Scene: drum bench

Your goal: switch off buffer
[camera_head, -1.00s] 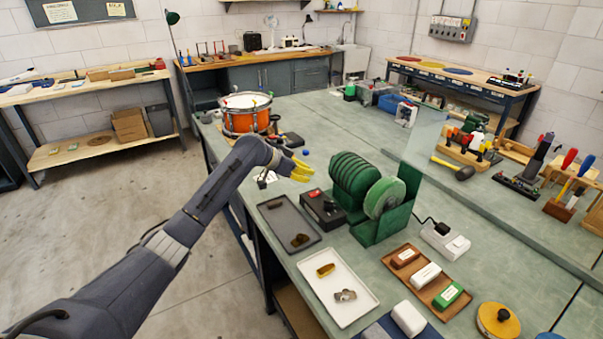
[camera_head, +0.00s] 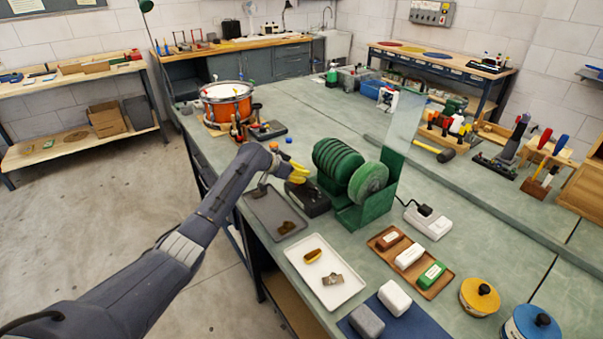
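The buffer (camera_head: 336,160) is a green bench machine with a stack of ribbed green discs and a wider green wheel (camera_head: 368,182) at its right end. A dark control box (camera_head: 313,203) sits on the bench just left of it. My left gripper (camera_head: 299,173), with yellow fingertips, is over the far left part of this box and hides its switch area. I cannot tell whether the fingertips touch the box, or whether the fingers are open or shut. Whether the wheel is turning cannot be seen. My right gripper is not in view.
A dark tray (camera_head: 262,203) and a white tray (camera_head: 305,280) with small parts lie nearer. A wooden tray (camera_head: 449,279) of labelled bars and a white power strip (camera_head: 428,221) lie to the right. An orange drum (camera_head: 227,105) stands behind. A clear shield (camera_head: 405,115) rises beside the wheel.

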